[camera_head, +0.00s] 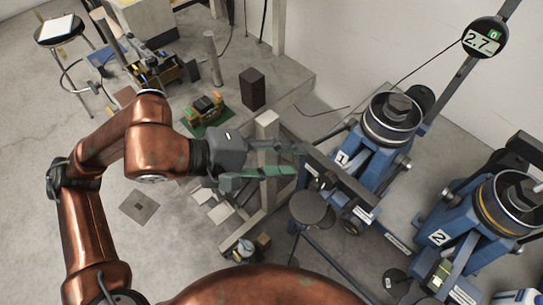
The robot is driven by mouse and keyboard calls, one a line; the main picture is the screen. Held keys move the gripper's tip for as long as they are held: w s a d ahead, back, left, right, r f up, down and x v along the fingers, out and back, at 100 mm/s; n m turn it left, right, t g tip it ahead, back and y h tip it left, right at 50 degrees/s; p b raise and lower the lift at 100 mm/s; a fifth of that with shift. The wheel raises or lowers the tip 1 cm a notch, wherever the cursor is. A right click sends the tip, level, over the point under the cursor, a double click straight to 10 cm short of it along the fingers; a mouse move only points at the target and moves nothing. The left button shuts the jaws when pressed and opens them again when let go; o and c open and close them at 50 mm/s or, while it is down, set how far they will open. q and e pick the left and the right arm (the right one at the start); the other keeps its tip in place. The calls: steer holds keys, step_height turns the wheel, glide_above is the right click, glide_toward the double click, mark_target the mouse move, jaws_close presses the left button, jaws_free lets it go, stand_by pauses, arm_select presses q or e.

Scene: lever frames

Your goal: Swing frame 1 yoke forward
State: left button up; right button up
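Frame 1 (368,160) is a blue metal frame with a white "1" label, right of the centre, with a round metal cylinder on top. A dark bar (345,182), which looks like its yoke, slants along its near left side. My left gripper (294,160) reaches in from the left, its two long fingers spread apart with a gap between them. The fingertips are close to the upper left end of the bar; I cannot tell whether they touch it. Nothing is visibly held. My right gripper is not in view.
Frame 2 (468,225) stands at the lower right. A round gauge reading 2.7 (484,38) is on a pole above. A dark round disc (311,207) sits just below the gripper. A black block (252,89) stands behind it. Floor at left is mostly open.

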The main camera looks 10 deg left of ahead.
arm_select(q)
steer(key=shift+v, duration=2.35)
